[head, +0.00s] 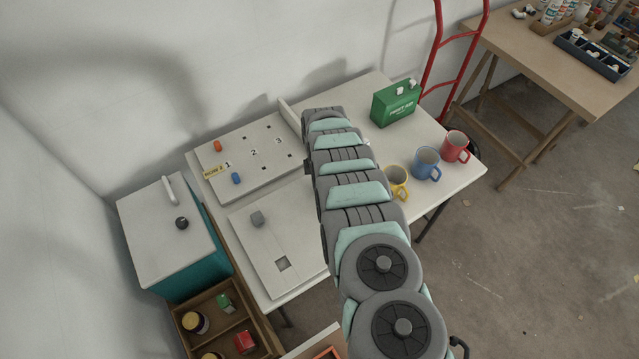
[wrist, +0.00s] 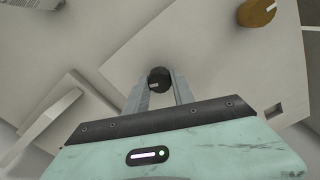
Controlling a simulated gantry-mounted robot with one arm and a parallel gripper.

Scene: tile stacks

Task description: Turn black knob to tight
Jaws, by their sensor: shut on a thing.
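The black knob (wrist: 159,79) is in the wrist view, a round dark cap with a small pale mark on its face, above a pale plate (wrist: 215,75). My gripper (wrist: 159,86) has one grey finger on each side of the knob and is shut on it. No label reading "tight" is legible. In the head view my arm hides the gripper and the knob it holds. A separate round black knob (head: 181,223) shows there on top of the teal cabinet, away from my arm.
A pale bar (wrist: 52,117) stands at lower left. Yellow (head: 397,181), blue (head: 426,163) and red (head: 455,146) mugs and a green box (head: 395,103) stand right of my arm.

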